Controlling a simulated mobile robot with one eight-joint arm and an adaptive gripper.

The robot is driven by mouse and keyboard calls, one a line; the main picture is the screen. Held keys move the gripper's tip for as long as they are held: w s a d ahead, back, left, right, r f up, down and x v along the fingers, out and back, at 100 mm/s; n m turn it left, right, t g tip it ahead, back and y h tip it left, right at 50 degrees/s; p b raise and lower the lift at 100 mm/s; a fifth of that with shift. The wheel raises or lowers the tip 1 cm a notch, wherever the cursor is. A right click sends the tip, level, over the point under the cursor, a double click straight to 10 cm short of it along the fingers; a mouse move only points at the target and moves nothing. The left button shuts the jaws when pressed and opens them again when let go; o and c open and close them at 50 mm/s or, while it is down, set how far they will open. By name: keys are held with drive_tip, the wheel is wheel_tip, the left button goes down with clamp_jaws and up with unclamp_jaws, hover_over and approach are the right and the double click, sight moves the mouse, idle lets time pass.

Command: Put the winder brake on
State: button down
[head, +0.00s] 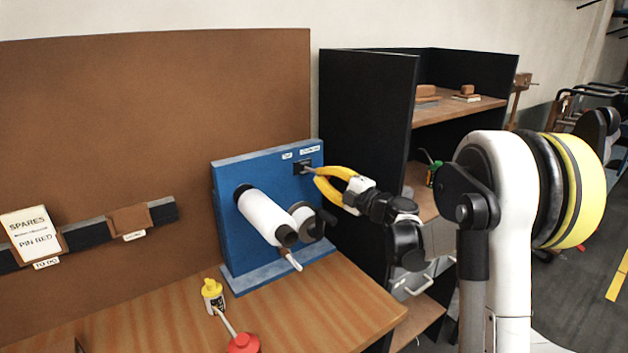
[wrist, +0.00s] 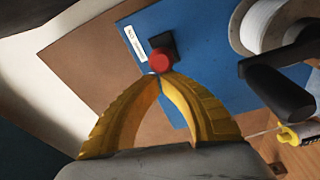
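The winder is a blue upright panel (head: 232,190) on the bench. A small black brake block (head: 302,166) is near its upper right corner, below two small white labels too small to read. A short thin lever sticks out from the block toward my gripper (head: 316,173). In the wrist view the lever's round red knob (wrist: 160,61) shows in front of the black block. My gripper's yellow fingers (wrist: 161,75) bow inward and their tips come together at the knob's lower edge. I see nothing held between them, and cannot tell whether they touch the knob.
A black shelf unit (head: 370,130) rises just behind, on the right.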

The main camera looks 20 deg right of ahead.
drive_tip(key=shift+w+d, duration=0.3)
drive_tip(key=shift+d, duration=0.5)
